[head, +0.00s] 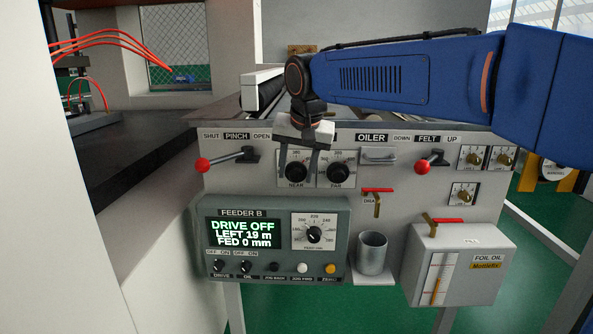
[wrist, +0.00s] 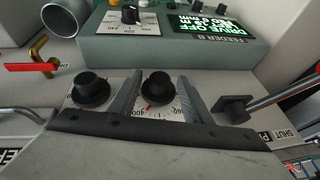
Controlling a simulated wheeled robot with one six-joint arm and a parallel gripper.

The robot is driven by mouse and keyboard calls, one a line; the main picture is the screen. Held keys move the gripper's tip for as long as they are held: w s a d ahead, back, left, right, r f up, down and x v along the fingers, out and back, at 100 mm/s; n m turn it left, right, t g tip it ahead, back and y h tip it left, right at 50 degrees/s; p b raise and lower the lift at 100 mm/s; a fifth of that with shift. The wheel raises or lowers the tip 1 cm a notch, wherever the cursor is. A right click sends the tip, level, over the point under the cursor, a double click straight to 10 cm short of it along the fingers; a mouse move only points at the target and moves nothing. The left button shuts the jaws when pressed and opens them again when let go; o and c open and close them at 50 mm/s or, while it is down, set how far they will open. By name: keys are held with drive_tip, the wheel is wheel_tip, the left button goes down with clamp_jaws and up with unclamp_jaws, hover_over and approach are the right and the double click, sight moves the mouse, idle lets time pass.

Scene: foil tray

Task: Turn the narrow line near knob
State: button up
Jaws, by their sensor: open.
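The near knob (head: 296,173) is the left of two black round knobs on the grey front panel, on a white scale plate; its label is small and hard to read. My gripper (head: 298,160) is in front of it, open, with its fingers to either side of the knob. In the wrist view the knob (wrist: 156,86) shows between the two grey fingers (wrist: 155,98), with a gap on each side. A red pointer mark and scale numbers show beneath it. I cannot tell whether a finger touches it. No narrow line label is readable.
The matching far knob (head: 341,173) stands close on the right. The red-tipped pinch lever (head: 203,165) is to the left, the felt lever (head: 423,167) to the right.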

drive_tip(key=shift+c, duration=0.7)
drive_tip(key=c, duration=0.9)
drive_tip(key=shift+a, duration=0.1)
drive_tip(key=h, duration=0.2)
drive_tip(key=shift+a+n+h, duration=0.3)
drive_tip(key=shift+a+f+n+h, duration=0.15)
drive_tip(key=shift+n+h, duration=0.1)
drive_tip(key=shift+h, duration=0.8)
drive_tip(key=shift+a+r+n+h, duration=0.1)
drive_tip(key=shift+n+h, duration=0.15)
drive_tip(key=shift+h, duration=0.8)
